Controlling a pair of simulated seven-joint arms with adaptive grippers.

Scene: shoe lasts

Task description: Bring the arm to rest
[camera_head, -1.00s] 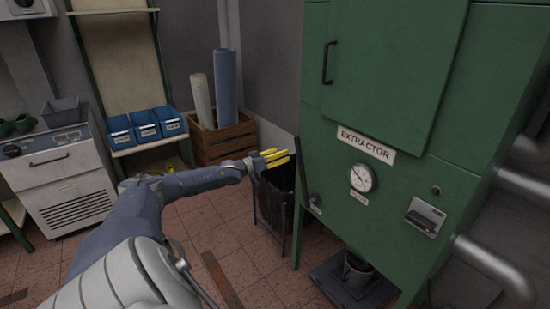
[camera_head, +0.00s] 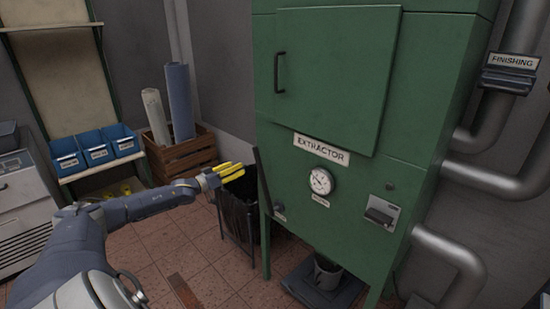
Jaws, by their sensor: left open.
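My left arm comes in from the lower left and stretches toward the middle of the head view. My left gripper (camera_head: 229,172) has yellow fingers and is open, with nothing seen between them. It appears in front of the dark bin (camera_head: 238,217), left of the green extractor cabinet (camera_head: 325,95). I cannot tell how far it is from either. My right gripper is not in view.
A wooden crate (camera_head: 182,158) with rolls stands behind the gripper. Blue bins (camera_head: 96,155) sit on a shelf at the left. Grey pipes (camera_head: 480,180) run along the right. A bucket (camera_head: 327,272) stands under the extractor. Tiled floor is open at the lower middle.

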